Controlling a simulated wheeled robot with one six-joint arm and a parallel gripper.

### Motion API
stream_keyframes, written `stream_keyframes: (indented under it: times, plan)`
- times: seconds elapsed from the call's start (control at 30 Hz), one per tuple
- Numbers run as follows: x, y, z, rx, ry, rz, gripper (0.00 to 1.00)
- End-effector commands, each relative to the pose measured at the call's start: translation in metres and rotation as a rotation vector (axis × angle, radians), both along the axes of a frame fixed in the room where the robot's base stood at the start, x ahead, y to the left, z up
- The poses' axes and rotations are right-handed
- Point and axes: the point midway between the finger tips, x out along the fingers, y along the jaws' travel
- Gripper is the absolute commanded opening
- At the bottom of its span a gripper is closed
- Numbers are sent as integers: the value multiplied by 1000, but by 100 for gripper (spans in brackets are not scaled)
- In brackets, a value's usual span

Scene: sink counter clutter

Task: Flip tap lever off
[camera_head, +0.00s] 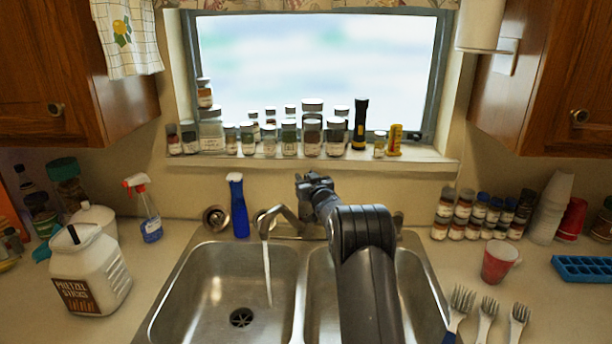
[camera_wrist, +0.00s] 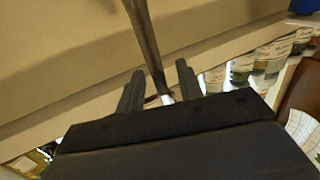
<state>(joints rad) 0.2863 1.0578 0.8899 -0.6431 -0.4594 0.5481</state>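The tap spout (camera_head: 284,214) stands behind the steel double sink, and a stream of water (camera_head: 268,275) runs from it into the left basin. My gripper (camera_head: 313,180) is above and behind the sink, just right of the spout, and hides the tap's body and lever in the head view. In the wrist view, a thin dark metal bar, which looks like the tap lever (camera_wrist: 147,38), reaches down between the two fingers of my gripper (camera_wrist: 160,68). The fingers are apart, with a gap on each side of the bar. I cannot tell whether either touches it.
A blue bottle (camera_head: 238,205) stands behind the left basin (camera_head: 215,300). Several jars and a flashlight (camera_head: 360,124) line the window sill above my gripper.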

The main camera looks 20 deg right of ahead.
Motion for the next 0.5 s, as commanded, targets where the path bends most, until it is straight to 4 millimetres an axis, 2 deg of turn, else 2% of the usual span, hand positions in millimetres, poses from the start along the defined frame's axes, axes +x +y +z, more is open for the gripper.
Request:
stream_keyframes:
  times: [0.33,0.5]
  plan:
    - [2,0,-1,0,0,0,35]
    - [2,0,0,0,0,0,21]
